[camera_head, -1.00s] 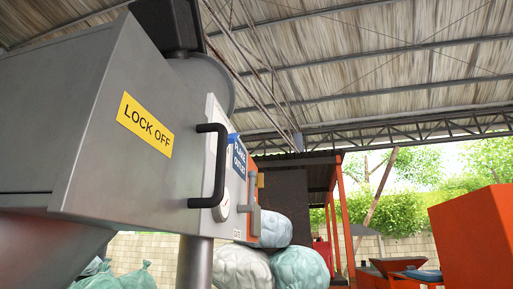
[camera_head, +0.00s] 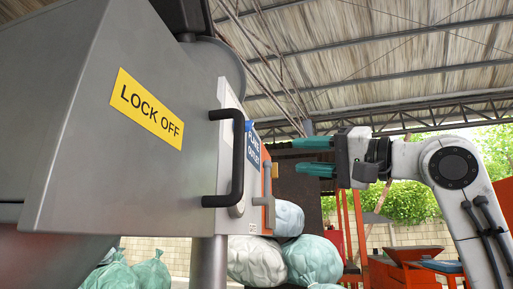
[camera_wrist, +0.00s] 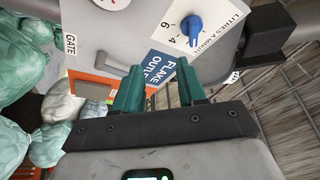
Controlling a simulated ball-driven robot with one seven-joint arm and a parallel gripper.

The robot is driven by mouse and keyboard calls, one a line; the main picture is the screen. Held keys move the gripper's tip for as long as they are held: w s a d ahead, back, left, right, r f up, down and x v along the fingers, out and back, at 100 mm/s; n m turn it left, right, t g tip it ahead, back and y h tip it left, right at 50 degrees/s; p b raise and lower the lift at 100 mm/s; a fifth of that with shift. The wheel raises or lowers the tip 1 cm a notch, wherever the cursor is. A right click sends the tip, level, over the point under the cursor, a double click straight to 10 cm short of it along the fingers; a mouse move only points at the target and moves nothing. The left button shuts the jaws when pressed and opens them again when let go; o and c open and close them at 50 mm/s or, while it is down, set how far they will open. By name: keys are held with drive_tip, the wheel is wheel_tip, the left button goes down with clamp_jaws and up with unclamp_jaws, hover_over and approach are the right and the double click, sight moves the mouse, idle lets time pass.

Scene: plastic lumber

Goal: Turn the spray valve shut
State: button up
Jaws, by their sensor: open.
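The spray valve is a blue knob (camera_wrist: 193,28) on a white dial marked 4 and 6, with "LITRES A MINUTE" beside it, in the upper right of the wrist view. In the head view the knob (camera_head: 249,126) shows small and edge-on on the grey machine's panel. My gripper (camera_head: 300,157) is open and empty, right of the panel, with teal fingers pointing toward it. In the wrist view the gripper (camera_wrist: 161,72) is below and left of the knob, apart from it. One finger covers part of the blue "FLAKE OUTLET" sign (camera_wrist: 164,68).
A black handle (camera_head: 236,165) stands out from the machine's near side, by a yellow "LOCK OFF" label (camera_head: 147,109). A dial gauge (camera_wrist: 112,3) and "GATE" label (camera_wrist: 71,44) sit on the panel. Bulky sacks (camera_head: 312,259) lie behind. A black box (camera_wrist: 268,32) juts out right of the knob.

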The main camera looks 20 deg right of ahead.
sight(251, 127)
wheel_tip(251, 127, up, 4)
drive_tip(key=s+a+r, duration=0.1)
drive_tip(key=s+a, duration=0.1)
drive_tip(key=shift+n+y, duration=0.3)
drive_tip(key=p+x, duration=0.2)
drive_tip(key=x, duration=0.6)
drive_tip(key=shift+a+f+p, duration=0.1)
drive_tip(key=shift+a+p, duration=0.25)
drive_tip(key=shift+p, duration=0.05)
drive_tip(key=shift+w+a, duration=0.45)
drive_tip(key=shift+w, duration=0.3)
clamp_jaws()
